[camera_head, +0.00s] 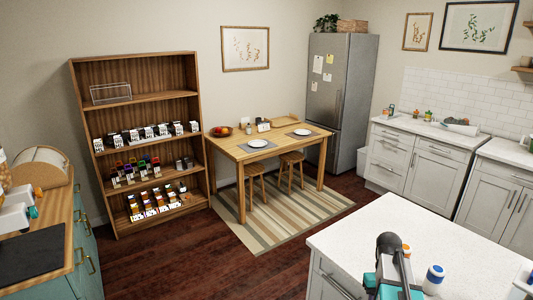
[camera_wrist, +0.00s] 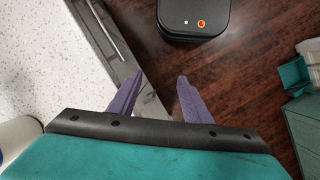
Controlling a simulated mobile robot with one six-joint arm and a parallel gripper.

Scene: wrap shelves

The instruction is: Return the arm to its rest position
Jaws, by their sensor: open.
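My gripper (camera_wrist: 160,76) shows in the wrist view with its two purple-grey fingers apart. Nothing is between them, and dark wood floor and a grey cabinet front show beyond. In the head view, part of my arm, dark and teal, stands at the lower right in front of the white island counter (camera_head: 375,225). My gripper's fingers cannot be made out there. In the wrist view the speckled counter top (camera_wrist: 50,50) is at the upper left, beside the gripper.
A white bottle with a blue cap (camera_head: 433,280) stands on the island close to my arm. A wooden shelf (camera_head: 132,97) with rows of goods, a dining table (camera_head: 232,152) and a teal cabinet (camera_head: 85,245) stand beyond. The dark floor (camera_head: 160,260) between is clear.

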